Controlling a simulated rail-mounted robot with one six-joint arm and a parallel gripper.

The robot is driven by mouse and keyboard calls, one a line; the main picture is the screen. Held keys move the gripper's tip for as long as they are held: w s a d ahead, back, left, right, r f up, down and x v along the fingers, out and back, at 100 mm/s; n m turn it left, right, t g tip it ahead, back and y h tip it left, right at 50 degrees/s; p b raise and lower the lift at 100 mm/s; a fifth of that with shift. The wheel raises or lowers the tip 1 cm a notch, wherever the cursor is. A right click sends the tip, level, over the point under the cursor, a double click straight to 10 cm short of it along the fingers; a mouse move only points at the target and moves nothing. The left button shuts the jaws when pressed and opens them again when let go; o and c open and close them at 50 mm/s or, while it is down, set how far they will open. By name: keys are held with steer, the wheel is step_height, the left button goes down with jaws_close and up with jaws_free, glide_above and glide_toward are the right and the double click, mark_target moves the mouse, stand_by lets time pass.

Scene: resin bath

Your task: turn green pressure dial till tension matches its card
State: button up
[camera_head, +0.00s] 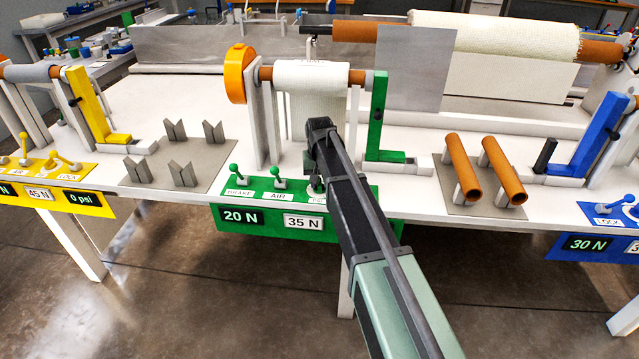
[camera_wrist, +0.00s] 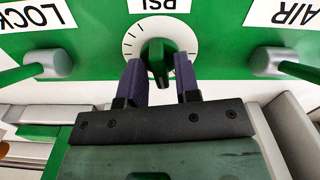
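The green pressure dial (camera_wrist: 158,50) has a white scale marked PSI and a raised green grip. In the head view it is mostly hidden behind my gripper (camera_head: 317,172). In the wrist view my gripper (camera_wrist: 161,76) has its two purple fingers on either side of the dial's grip, with narrow gaps showing, so it looks open. The green panel (camera_head: 290,235) carries a black tension readout (camera_head: 241,217) showing 20 N. Beside it a white card (camera_head: 303,222) reads 35 N.
Green brake (camera_head: 234,172) and air (camera_head: 279,174) levers stand left of the dial in the head view. Yellow (camera_head: 70,195) and blue (camera_head: 590,245) panels lie to either side.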

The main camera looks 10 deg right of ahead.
jaws_close()
steer(key=shift+m, duration=0.4)
steer(key=m, duration=0.4)
steer(key=shift+m, duration=0.3)
steer(key=m, duration=0.6)
stand_by(0.3)
steer(key=shift+o, duration=1.2)
jaws_free()
